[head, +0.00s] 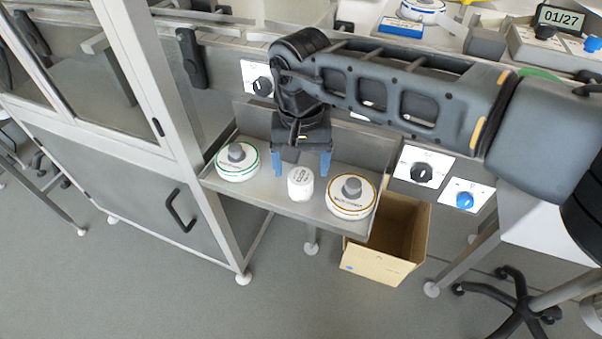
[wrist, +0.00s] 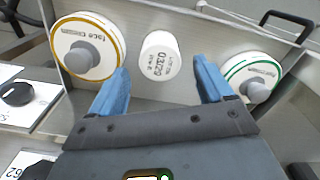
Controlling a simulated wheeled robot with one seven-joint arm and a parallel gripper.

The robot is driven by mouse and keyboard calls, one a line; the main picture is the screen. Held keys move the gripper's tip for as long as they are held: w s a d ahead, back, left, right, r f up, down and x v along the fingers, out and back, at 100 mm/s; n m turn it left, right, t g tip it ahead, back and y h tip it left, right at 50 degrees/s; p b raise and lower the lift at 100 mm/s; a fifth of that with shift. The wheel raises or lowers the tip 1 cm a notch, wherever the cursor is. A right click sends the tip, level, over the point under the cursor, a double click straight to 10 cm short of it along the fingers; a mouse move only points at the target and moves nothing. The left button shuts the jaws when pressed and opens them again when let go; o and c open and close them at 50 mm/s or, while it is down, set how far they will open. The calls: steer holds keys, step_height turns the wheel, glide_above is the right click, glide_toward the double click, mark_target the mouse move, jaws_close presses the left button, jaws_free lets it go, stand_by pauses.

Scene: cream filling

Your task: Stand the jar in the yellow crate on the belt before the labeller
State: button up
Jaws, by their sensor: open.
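A small white jar (head: 301,183) with printing on its top stands upright on a narrow steel shelf (head: 258,188), not in a crate. In the wrist view the jar (wrist: 159,56) shows dark print including 03/29. My gripper (head: 302,170) points down at the shelf, its two blue fingers spread. In the wrist view the gripper (wrist: 161,72) is open and empty, with the jar beyond and between the fingertips, apart from both. I cannot make out a yellow crate, and my arm hides much of the line behind it.
A green-rimmed reel (head: 237,163) lies left of the jar and an orange-rimmed reel (head: 351,197) lies right, both close. An open cardboard box (head: 378,261) stands on the floor below. Dial panels (head: 421,170) are right of the shelf; a glazed cabinet (head: 120,165) is left.

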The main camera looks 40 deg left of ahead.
mark_target(301, 176)
step_height(301, 176, up, 8)
steer(key=shift+f, duration=0.15)
